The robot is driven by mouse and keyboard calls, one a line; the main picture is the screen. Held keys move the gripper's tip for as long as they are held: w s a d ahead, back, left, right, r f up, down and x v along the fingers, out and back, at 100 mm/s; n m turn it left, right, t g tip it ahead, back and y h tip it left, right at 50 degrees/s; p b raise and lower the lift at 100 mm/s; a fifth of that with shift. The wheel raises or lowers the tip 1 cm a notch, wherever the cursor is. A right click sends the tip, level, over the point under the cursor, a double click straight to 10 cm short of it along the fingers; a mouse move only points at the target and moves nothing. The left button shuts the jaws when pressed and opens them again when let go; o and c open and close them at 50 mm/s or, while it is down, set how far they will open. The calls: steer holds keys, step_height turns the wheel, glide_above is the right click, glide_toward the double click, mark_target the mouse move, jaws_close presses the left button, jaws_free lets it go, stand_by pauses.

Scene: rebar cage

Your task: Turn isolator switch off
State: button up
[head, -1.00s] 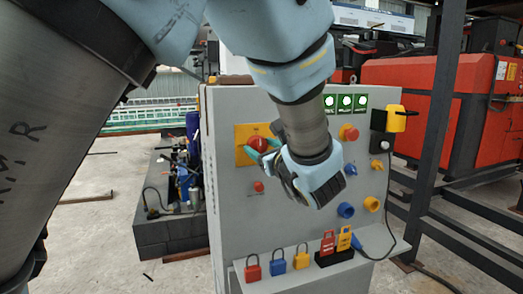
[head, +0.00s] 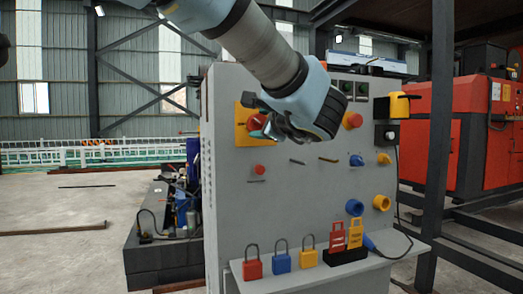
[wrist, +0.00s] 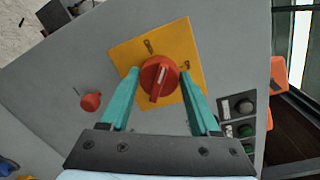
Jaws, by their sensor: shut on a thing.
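The isolator switch is a red rotary knob (wrist: 158,78) on a yellow square plate (wrist: 180,38) with small dark position marks. It also shows in the head view as a red knob (head: 257,122) on the upper left of the grey panel, partly hidden by my gripper (head: 266,122). In the wrist view my gripper (wrist: 159,74) has one teal finger on each side of the knob and is shut on it. The knob's grip bar, with a white line, is tilted relative to the plate's edges.
A black post (head: 436,150) and red machine are at right.

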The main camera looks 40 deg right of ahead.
steer(key=n+b, duration=0.2)
steer(key=b, duration=0.2)
steer(key=f+n+b, duration=0.1)
steer(key=n+b, duration=0.1)
steer(key=b, duration=0.2)
steer(key=shift+a, duration=0.1)
steer(key=n+b, duration=0.2)
steer(key=b, duration=0.2)
steer(key=shift+r+g+h, duration=0.1)
steer(key=shift+g+h, duration=0.2)
steer(key=shift+r+n+b, duration=0.1)
steer(key=shift+n+b, duration=0.3)
steer(key=shift+b, duration=0.25)
steer(key=shift+r, duration=0.15)
steer(key=o, duration=1.4)
steer(key=shift+c, duration=0.2)
